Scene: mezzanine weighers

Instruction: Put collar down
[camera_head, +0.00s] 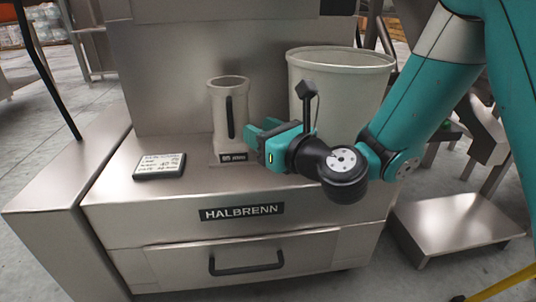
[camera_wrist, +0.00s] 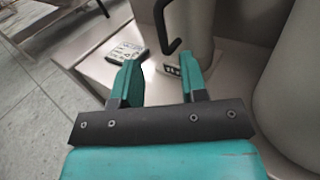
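A tall grey cylinder (camera_head: 222,105) with a dark upright handle stands on the steel ledge. It may be the collar, but I cannot tell for sure. It also shows at the top of the wrist view (camera_wrist: 190,25), where its black handle (camera_wrist: 161,28) faces my gripper. My gripper (camera_head: 257,131) is just right of the cylinder in the head view. In the wrist view my gripper (camera_wrist: 162,66) has its two teal fingers apart, with nothing between them. The handle lies beyond the fingertips.
A large pale bin (camera_head: 345,75) stands close behind my gripper. A small display with dark writing (camera_head: 160,166) lies on the ledge at left. The steel HALBRENN cabinet (camera_head: 150,215) has a drawer handle (camera_head: 246,268) below. A low steel platform (camera_head: 450,220) is at right.

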